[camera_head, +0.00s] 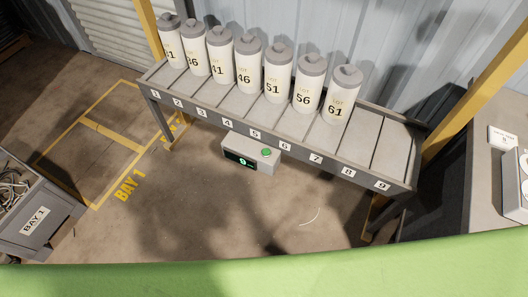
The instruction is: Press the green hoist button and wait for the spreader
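The green hoist button (266,152) sits on top of a grey control box (262,166) fixed to the front of the numbered rack, below the labels 5 and 6. A small dark display (240,159) on the box's front glows with a green character that looks like a 9 or 0. Nothing touches the button. No spreader can be made out in this view. Neither of my grippers is in view.
The rack (398,152) holds several white grey-capped canisters (308,82); its right slots are empty. A grey BAY 1 bin (42,222) with cable scrap stands at left. Yellow floor lines mark BAY 1. A grey table (486,190) stands at right. A green surface (270,270) fills the bottom.

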